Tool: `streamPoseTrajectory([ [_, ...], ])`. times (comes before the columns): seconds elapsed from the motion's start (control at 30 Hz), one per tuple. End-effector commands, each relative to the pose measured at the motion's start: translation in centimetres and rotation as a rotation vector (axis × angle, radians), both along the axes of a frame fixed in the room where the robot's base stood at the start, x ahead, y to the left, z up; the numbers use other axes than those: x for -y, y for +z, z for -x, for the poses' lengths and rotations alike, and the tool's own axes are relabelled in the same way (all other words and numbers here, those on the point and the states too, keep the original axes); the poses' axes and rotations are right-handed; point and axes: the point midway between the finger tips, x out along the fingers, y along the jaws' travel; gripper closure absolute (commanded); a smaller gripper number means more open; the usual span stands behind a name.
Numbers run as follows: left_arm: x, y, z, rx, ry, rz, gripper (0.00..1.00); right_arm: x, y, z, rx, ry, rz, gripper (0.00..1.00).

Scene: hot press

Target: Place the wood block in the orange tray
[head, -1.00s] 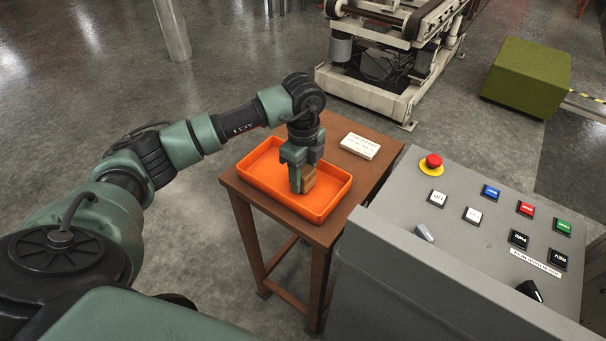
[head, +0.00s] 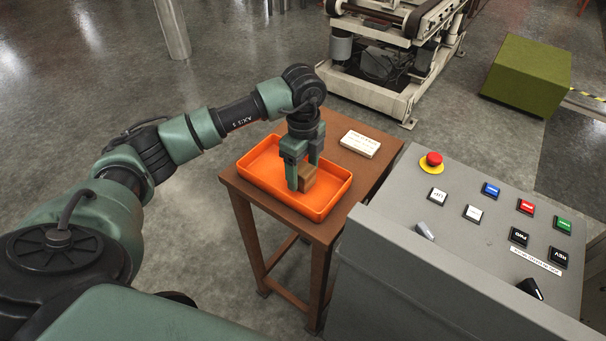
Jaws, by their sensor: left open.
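The orange tray (head: 255,178) lies on a small brown wooden table. The wood block (head: 307,178) is inside the tray, toward its right side. My left gripper (head: 303,180) reaches down over the tray with its fingers spread open around the block. The near finger hides part of the block. My right gripper is not in view.
A white labelled box (head: 359,145) lies on the brown table (head: 377,172) behind the tray. A grey control panel (head: 455,243) with a red stop button and several coloured buttons stands close to the table's right. A conveyor machine (head: 375,70) and green box (head: 527,75) stand farther back.

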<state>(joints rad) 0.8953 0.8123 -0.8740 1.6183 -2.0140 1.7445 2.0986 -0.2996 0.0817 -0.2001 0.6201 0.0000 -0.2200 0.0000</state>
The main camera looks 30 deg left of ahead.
Motion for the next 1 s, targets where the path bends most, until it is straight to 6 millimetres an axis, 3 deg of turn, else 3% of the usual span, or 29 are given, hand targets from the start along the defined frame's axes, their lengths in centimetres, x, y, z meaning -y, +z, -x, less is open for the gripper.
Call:
streamPoseTrajectory([
  [0.3,0.0,6.7,-0.1,0.005,-0.001,0.0,0.33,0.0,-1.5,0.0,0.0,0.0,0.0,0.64],
  [0.5,0.0,9.7,-0.1,0.003,0.0,0.0,0.33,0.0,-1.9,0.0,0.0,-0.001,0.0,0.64],
  [1.0,0.0,10.6,0.0,0.0,0.0,0.0,0.33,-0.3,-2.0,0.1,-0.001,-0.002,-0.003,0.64],
])
